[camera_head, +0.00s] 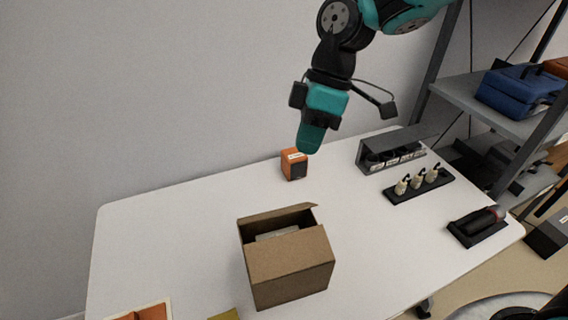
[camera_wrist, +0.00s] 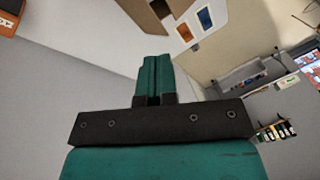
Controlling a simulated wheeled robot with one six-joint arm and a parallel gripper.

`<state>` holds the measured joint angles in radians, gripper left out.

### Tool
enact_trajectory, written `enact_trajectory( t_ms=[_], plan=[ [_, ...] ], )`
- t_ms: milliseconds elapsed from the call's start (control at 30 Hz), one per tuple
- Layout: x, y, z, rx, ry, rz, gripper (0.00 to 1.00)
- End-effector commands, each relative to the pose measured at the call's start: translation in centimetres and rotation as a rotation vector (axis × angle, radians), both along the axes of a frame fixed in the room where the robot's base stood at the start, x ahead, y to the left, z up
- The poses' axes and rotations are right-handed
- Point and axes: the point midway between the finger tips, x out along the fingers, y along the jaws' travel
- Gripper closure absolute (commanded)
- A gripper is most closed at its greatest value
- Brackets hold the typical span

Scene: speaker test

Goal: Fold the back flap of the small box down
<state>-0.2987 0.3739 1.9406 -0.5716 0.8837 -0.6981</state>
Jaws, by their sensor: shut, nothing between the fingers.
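The small brown cardboard box (camera_head: 290,270) stands on the white table in the head view. Its back flap (camera_head: 277,213) shows along the far rim and appears raised. A grey item (camera_head: 277,233) shows inside through the opening. Part of a brown box (camera_wrist: 150,15) shows at the top edge of that view.
An orange and black small box (camera_head: 294,165) stands near the wall. A grey rack (camera_head: 390,155), a black tray with several pale bottles (camera_head: 418,185) and a black holder with a dark cylinder (camera_head: 478,226) are on the right.

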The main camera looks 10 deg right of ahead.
Motion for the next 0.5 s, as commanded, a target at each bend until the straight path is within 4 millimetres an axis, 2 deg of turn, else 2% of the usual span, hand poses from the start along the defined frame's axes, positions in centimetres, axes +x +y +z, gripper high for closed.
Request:
enact_trajectory(
  t_ms=[33,200,333,500],
  plan=[
    [1.6,0.7,1.0,0.007,0.007,0.081,1.0],
    [4.8,2.0,-0.3,0.046,0.001,0.29,1.0],
    [5.6,2.3,-1.3,0.061,-0.001,0.358,1.0],
    [5.2,2.7,-3.0,0.063,0.001,0.37,1.0]
  ],
)
